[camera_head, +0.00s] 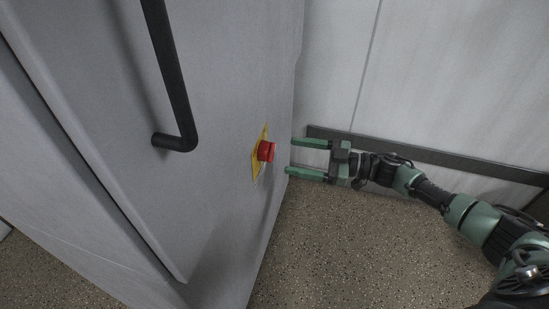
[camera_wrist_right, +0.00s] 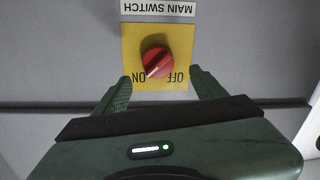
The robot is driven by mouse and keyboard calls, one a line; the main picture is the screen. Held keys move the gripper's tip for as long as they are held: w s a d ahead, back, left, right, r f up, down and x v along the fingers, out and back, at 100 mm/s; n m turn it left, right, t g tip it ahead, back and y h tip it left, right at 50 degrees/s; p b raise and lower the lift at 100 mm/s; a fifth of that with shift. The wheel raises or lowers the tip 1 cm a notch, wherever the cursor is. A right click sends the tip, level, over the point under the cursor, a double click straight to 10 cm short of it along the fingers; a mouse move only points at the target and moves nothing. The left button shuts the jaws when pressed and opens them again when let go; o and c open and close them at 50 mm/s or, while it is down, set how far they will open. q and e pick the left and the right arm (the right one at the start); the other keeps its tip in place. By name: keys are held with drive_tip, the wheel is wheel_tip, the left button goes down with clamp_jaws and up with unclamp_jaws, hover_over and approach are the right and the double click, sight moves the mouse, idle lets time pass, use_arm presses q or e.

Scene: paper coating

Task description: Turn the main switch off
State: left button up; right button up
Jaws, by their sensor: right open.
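The main switch is a red rotary knob (camera_head: 266,151) on a yellow plate (camera_head: 258,166), fixed to the grey cabinet face. In the right wrist view the red knob (camera_wrist_right: 156,58) and yellow plate (camera_wrist_right: 184,38) appear upside down. The knob's white mark points to the lower left, toward the word ON; OFF is at the lower right. My right gripper (camera_head: 290,156) is open, its green fingers pointing at the knob from the right. In the right wrist view the fingertips (camera_wrist_right: 160,80) are on either side of and below the knob, apart from it. My left gripper is out of view.
A black bar handle (camera_head: 172,75) stands out from the cabinet door (camera_head: 90,130), left of the switch. An upside-down MAIN SWITCH label (camera_wrist_right: 158,7) shows in the wrist view. A pale wall (camera_head: 440,80) with a dark skirting strip (camera_head: 450,158) is behind my right arm. Speckled floor lies below.

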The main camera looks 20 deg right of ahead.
sight(267, 152)
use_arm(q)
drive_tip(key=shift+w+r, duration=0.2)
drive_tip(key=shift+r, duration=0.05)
use_arm(e)
drive_tip(key=x, duration=0.6)
drive_tip(key=shift+w+a, duration=0.2)
drive_tip(key=shift+w, duration=0.05)
drive_tip(key=c, duration=1.4)
drive_tip(key=shift+o, duration=0.2)
